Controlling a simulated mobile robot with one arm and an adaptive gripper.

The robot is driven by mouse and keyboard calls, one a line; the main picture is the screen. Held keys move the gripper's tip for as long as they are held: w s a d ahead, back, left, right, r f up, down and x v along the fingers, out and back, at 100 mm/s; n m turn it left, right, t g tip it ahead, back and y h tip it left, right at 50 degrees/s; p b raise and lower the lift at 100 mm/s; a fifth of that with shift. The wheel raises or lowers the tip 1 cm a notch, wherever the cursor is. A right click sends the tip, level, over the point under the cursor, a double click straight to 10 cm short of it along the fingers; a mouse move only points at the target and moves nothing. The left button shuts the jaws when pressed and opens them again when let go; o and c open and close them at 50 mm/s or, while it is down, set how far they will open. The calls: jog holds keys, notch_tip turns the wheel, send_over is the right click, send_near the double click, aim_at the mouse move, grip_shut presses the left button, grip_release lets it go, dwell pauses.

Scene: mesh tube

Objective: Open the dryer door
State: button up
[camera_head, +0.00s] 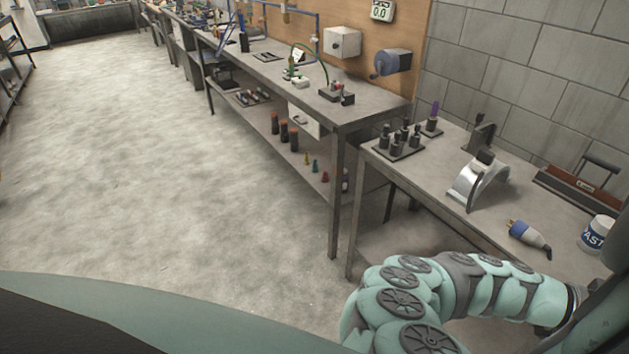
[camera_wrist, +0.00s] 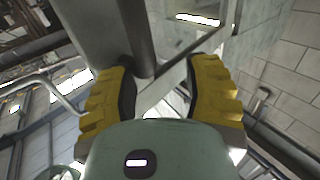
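I cannot make out a dryer or its door for certain in either view. In the wrist view my gripper (camera_wrist: 162,90) shows two yellow ridged fingers standing apart, with a clear gap between them and nothing visibly held. A dark grey round bar (camera_wrist: 138,40) comes down from the top and ends in line with the gap. I cannot tell how far it is from the fingers or what it belongs to. In the head view my teal arm runs off the right edge, and my gripper is out of sight.
A workbench (camera_head: 374,112) with a lower shelf runs along the wall. A nearer table (camera_head: 435,205) carries black tool holders (camera_head: 400,142), a silver curved device (camera_head: 478,184), a blue plug (camera_head: 528,236) and a white tub (camera_head: 597,234). The concrete floor (camera_head: 150,180) at left is clear.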

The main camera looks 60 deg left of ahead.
jog(key=shift+r, duration=2.35)
